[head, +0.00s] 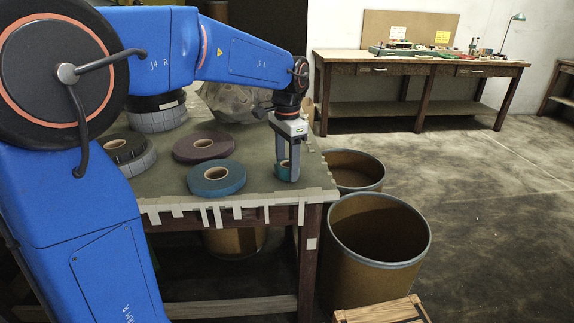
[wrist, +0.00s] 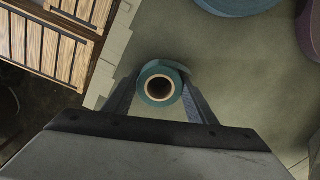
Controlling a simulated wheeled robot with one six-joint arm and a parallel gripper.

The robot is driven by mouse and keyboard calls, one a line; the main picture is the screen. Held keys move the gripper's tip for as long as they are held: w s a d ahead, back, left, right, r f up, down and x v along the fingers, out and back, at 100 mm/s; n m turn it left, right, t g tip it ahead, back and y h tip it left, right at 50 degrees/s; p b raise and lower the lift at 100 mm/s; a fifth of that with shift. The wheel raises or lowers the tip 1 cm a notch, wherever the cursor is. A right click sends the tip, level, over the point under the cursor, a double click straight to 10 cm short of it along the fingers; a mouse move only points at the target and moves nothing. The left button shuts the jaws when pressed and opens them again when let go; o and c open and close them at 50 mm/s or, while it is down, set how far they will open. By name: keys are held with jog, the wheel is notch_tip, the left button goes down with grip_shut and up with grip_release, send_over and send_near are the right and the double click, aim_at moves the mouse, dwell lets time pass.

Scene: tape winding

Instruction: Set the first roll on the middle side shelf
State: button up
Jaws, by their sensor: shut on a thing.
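My gripper (head: 286,172) reaches down at the right front corner of the near table. It is shut on a small teal roll (head: 281,168), which is partly hidden by the fingers in the head view. In the wrist view the roll (wrist: 159,84) stands with its tan core facing up between the two fingers (wrist: 159,100). Its lower end is at or close to the table top; I cannot tell whether it touches. A larger teal roll (head: 216,179) and a dark maroon roll (head: 203,146) lie flat to the left. I cannot make out a middle side shelf.
The near table (head: 262,180) has pale tape strips along its front edge. Two brown drums (head: 378,250) (head: 355,170) stand right of it, with a wooden crate (head: 385,312) in front. A workbench (head: 420,65) stands at the back. Open floor lies at the right.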

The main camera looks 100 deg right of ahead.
jog(key=shift+f, duration=0.15)
jog(key=o, duration=1.1)
jog(key=shift+c, duration=0.2)
notch_tip(320, 180, up, 12)
